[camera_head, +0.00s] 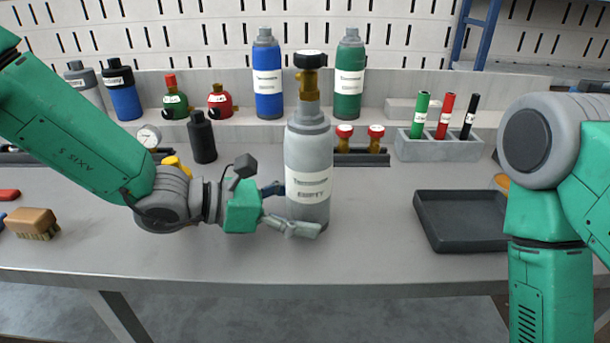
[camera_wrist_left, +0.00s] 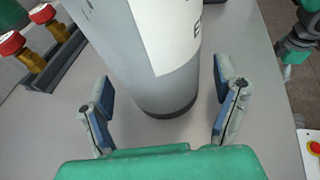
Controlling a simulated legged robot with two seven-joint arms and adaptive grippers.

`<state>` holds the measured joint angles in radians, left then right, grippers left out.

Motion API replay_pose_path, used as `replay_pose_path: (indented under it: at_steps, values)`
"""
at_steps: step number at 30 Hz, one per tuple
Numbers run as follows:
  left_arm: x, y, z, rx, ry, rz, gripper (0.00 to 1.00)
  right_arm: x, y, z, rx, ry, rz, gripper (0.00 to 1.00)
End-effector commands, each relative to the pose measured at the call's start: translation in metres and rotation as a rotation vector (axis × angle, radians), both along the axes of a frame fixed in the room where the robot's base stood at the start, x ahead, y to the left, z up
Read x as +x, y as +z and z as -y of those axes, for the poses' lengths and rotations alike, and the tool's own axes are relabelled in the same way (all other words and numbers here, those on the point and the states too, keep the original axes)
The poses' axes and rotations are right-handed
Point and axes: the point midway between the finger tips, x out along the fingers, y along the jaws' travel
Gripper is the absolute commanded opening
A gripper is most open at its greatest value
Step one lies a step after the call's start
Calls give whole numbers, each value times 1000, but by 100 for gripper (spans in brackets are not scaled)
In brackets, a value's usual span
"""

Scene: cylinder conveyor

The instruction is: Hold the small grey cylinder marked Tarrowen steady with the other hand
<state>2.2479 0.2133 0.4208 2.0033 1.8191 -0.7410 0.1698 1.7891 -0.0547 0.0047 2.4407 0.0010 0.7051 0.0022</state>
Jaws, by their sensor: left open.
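The grey cylinder (camera_head: 308,150) stands upright on the bench, with a brass valve with a black top (camera_head: 310,65) on it. Its white label has small print that I cannot read surely, and a larger word that looks like EMPTY. My left gripper (camera_head: 288,208) is open at its lower body, with one finger on the far side and one in front. In the left wrist view the cylinder (camera_wrist_left: 125,60) rises between the two spread fingers (camera_wrist_left: 165,100), with gaps on both sides. My right arm (camera_head: 550,220) hangs at the right; I cannot make out its gripper.
A black tray (camera_head: 440,240) lies right of the cylinder. Red-knobbed brass valves (camera_head: 376,138) sit close behind it. Blue (camera_head: 267,80) and green (camera_head: 348,80) cylinders stand on the back ledge. A brush (camera_head: 32,222) lies at the left. The front edge is clear between.

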Motion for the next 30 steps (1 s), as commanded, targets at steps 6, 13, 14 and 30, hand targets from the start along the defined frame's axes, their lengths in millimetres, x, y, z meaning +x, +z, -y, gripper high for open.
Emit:
replay_pose_path:
  at_steps: [6, 13, 14, 30]
  values:
    - [1, 0, 2, 0, 0, 0, 82, 0, -1, 0, 0, 0, 0, 86]
    - [1, 0, 2, -1, 0, 0, 44, 0, -1, 0, 0, 0, 0, 86]
    - [1, 0, 2, -1, 0, 0, 44, 0, -1, 0, 0, 0, 0, 86]
    - [1, 0, 2, 0, 1, 1, 44, 0, -1, 0, 0, 0, 0, 86]
